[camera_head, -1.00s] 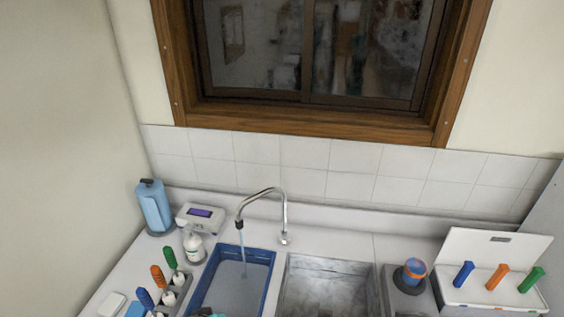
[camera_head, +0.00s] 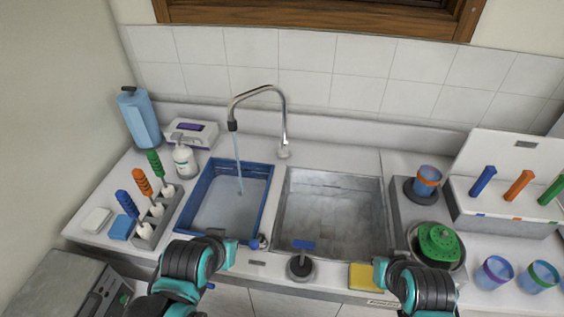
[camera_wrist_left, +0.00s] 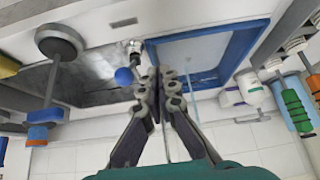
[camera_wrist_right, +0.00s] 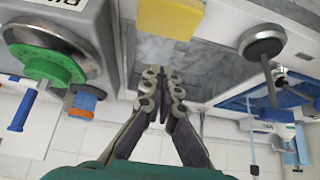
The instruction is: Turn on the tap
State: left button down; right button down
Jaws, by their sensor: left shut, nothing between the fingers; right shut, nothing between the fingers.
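The chrome tap (camera_head: 282,120) stands behind the sinks with its curved spout over the blue tub (camera_head: 266,202). A thin stream of water (camera_head: 239,168) runs from the spout into the tub. A small knob with a blue ball top (camera_head: 255,244) stands at the tub's front right corner; it also shows in the left wrist view (camera_wrist_left: 124,76), beside my left fingertips. My left gripper (camera_wrist_left: 160,74) is shut and empty; in the head view it is near the tub's front edge. My right gripper (camera_wrist_right: 165,74) is shut and empty, near the front right of the grey sink (camera_head: 330,215).
A blue-handled black-based fixture (camera_head: 301,264) stands at the counter's front between my grippers. A yellow sponge (camera_head: 364,277) lies by my right gripper. A green-topped device (camera_head: 438,245) and cups (camera_head: 495,273) are at right. A brush rack (camera_head: 155,222) and soap bottle (camera_head: 185,160) are at left.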

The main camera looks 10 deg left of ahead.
jog(key=w+a+r+m+g+y+p, duration=0.4)
jog(key=a+m+p, duration=0.1)
jog(key=a+p, duration=0.35)
jog(key=w+a+r+m+g+y+p, duration=0.3)
jog(key=a+r+m+g+p, duration=0.15)
jog(key=a+p, duration=0.35)
jog(key=a+r+b+x, duration=0.1)
jog(key=x, duration=0.6)
jog(key=s+a+b+x, duration=0.1)
jog(key=b+x, duration=0.1)
jog(key=x, duration=0.5)
jog(key=shift+r, duration=0.5)
jog(key=shift+a+t, duration=0.15)
jog(key=shift+t, duration=0.1)
